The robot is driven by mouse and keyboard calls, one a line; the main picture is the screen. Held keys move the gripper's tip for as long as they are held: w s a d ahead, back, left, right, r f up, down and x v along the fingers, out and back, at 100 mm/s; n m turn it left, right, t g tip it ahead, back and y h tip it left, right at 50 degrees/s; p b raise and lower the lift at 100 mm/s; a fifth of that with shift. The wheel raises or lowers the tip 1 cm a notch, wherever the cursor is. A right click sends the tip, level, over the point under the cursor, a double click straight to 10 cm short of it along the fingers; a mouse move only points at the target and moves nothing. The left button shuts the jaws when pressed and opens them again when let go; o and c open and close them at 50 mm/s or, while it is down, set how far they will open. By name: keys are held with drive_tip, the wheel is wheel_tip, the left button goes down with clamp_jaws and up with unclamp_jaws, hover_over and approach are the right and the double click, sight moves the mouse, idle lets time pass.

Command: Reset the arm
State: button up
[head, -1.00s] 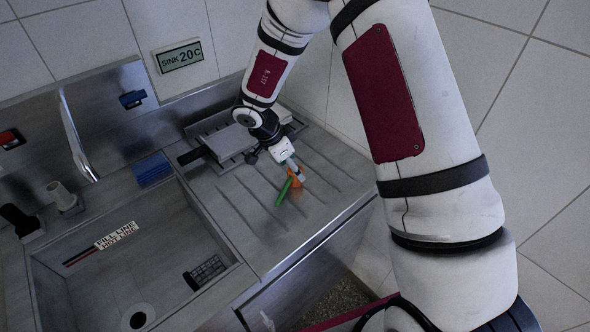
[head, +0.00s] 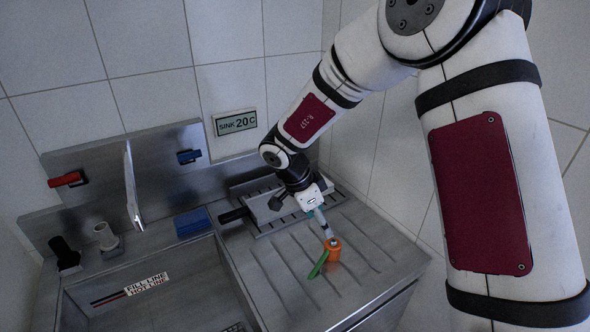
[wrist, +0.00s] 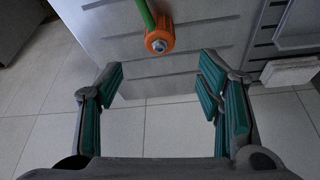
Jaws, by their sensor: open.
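My gripper (head: 320,216) is over the ridged drainboard (head: 290,262) beside the sink in the head view. In the wrist view my gripper (wrist: 165,95) is open, its teal-padded fingers wide apart with nothing between them. A tool with an orange head (head: 333,249) and a green handle (head: 318,265) is on the drainboard, close to my fingertips in the head view. In the wrist view its orange head (wrist: 160,36) lies beyond the fingers, apart from them.
A grey tray-like object with a black handle (head: 233,215) sits at the back of the drainboard. A blue block (head: 193,222) lies behind the sink basin (head: 175,285). A faucet (head: 133,190) stands left. A tiled wall closes the back.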

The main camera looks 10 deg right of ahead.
drive_tip(key=w+r+n+t+y, duration=0.15)
drive_tip(key=w+r+t, duration=0.25)
drive_tip(key=r, duration=0.5)
drive_tip(key=w+r+n+t+y, duration=0.1)
drive_tip(key=w+r+n+t, duration=0.25)
drive_tip(key=r, duration=0.45)
drive_tip(key=s+a+r+n+t+y, duration=0.3)
drive_tip(key=s+a+r+n+y, duration=0.15)
drive_tip(key=r, duration=0.55)
drive_tip(key=s+d+f+n+g, duration=0.1)
drive_tip(key=s+d+n+g, duration=0.1)
drive_tip(key=s, duration=0.8)
drive_tip(key=s+d+f+n+g+h, duration=0.1)
drive_tip(key=s+d, duration=0.3)
drive_tip(key=s, duration=0.6)
drive_tip(key=s+d+f+n+g+h, duration=0.1)
drive_tip(key=s+d+f+n+g, duration=0.1)
drive_tip(key=s, duration=0.8)
drive_tip(key=shift+d+n+g, duration=0.45)
drive_tip(key=shift+d+n, duration=0.05)
drive_tip(key=shift+n, duration=0.15)
